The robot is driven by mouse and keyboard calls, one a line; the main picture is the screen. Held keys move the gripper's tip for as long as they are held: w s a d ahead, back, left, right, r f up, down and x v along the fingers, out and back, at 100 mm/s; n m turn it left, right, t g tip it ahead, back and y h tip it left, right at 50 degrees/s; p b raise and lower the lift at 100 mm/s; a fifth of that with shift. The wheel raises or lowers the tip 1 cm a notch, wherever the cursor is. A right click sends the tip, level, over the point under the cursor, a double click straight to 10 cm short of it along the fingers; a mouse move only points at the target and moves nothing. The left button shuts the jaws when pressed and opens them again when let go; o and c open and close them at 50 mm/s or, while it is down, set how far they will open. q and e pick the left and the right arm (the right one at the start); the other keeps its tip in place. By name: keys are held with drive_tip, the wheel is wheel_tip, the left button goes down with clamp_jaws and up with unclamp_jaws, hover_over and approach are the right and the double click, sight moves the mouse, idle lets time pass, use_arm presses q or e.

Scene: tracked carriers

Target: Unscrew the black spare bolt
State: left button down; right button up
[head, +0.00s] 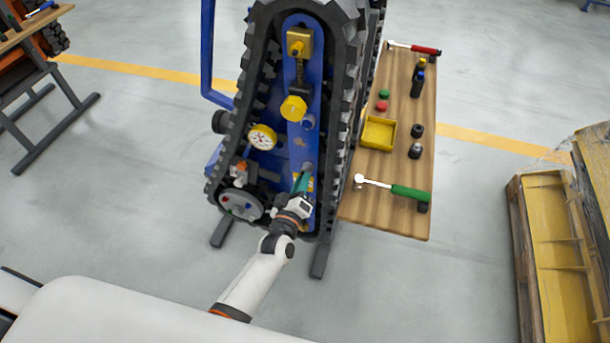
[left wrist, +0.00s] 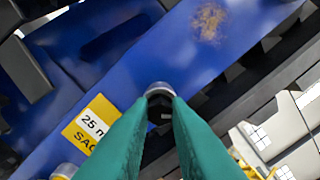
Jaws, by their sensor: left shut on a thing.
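My left gripper (head: 301,184) reaches to the lower part of the blue arm plate (head: 287,152) inside the track. Its green fingertips (left wrist: 160,108) are shut on a small round thing with a dark middle and a pale grey rim (left wrist: 160,89), which appears to be the black spare bolt. It sits against the blue plate, and the fingers cover most of it. I cannot tell from the pictures how far it is screwed in. My right gripper is not in view.
A yellow label (left wrist: 92,122) is beside the fingers. Black track links (head: 349,95) run close on the right. The wooden side table (head: 400,215) holds a yellow tray (head: 379,133), a green-handled ratchet (head: 408,192), a red-handled tool (head: 424,50) and sockets. A yellow-topped pallet (head: 555,240) stands right.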

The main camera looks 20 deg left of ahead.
use_arm(q)
drive_tip(key=n+b, duration=0.3)
drive_tip(key=n, duration=0.7)
drive_tip(key=n+b, duration=0.4)
drive_tip(key=n, duration=0.5)
drive_tip(key=shift+r+n+b, duration=0.1)
drive_tip(key=shift+n+b, duration=0.2)
drive_tip(key=shift+n, duration=0.1)
drive_tip(key=c, duration=1.5)
unclamp_jaws()
